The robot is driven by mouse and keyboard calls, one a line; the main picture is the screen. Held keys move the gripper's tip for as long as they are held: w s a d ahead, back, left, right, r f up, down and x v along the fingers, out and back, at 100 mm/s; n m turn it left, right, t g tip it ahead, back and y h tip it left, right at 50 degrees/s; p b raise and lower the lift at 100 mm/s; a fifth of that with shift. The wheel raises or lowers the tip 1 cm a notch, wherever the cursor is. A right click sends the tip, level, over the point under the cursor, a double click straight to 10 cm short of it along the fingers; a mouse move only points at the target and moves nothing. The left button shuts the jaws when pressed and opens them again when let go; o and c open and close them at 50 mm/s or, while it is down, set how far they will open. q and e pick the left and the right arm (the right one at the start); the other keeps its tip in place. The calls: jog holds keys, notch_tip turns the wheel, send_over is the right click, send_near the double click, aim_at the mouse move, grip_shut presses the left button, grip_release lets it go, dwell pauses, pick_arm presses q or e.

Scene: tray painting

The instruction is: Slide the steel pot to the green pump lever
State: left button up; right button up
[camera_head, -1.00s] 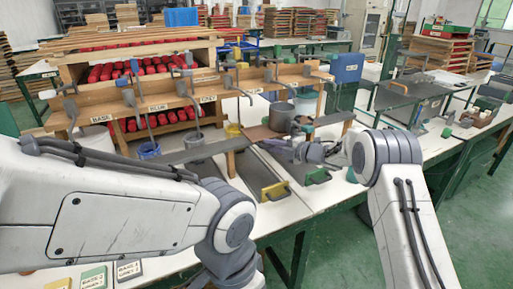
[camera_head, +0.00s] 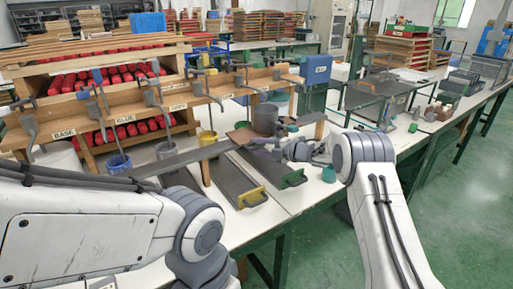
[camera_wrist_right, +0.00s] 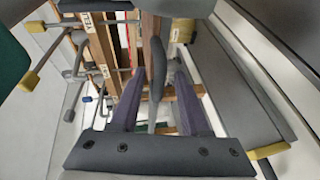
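The steel pot (camera_head: 265,119) is a grey cylinder standing upright near the right end of the long dark ledge (camera_head: 190,155), below the lever rack. My right gripper (camera_head: 284,149) is low, just in front of the pot. In the right wrist view its two fingers (camera_wrist_right: 160,72) stand apart, with a grey, handle-like bar (camera_wrist_right: 157,75) between them and gaps on both sides. I cannot tell for sure that the bar belongs to the pot. The green pump lever cannot be singled out among the rack's grey levers. My left arm fills the lower left; its gripper is out of view.
The wooden rack (camera_head: 200,93) carries labels and several hanging levers. Trays with a yellow handle (camera_head: 251,197) and a green handle (camera_head: 293,178) lie in front.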

jog(key=b+v, duration=0.1)
jog(key=v, duration=0.9)
jog(key=shift+s+d, duration=0.2)
jog(key=a+r+m+t+h+p, duration=0.35)
jog(key=a+r+m, duration=0.25)
jog(key=r, duration=0.2)
jog(key=s+a+r+m+g+h+p, duration=0.1)
jog(key=s+a+r+m+h+p, duration=0.15)
jog(key=s+m+h, duration=0.35)
jog(key=s+d+f+m+g+h+p, duration=0.1)
jog(key=s+m+g, duration=0.3)
jog(key=s, duration=1.7)
jog(key=s+d+f+m+g+h+p, duration=0.1)
jog(key=s+m+g+p, duration=0.2)
jog(key=s, duration=1.7)
jog(key=m+g, duration=0.1)
jog(key=g, duration=0.3)
jog(key=shift+s+m+p, duration=0.3)
jog(key=shift+s+m, duration=0.1)
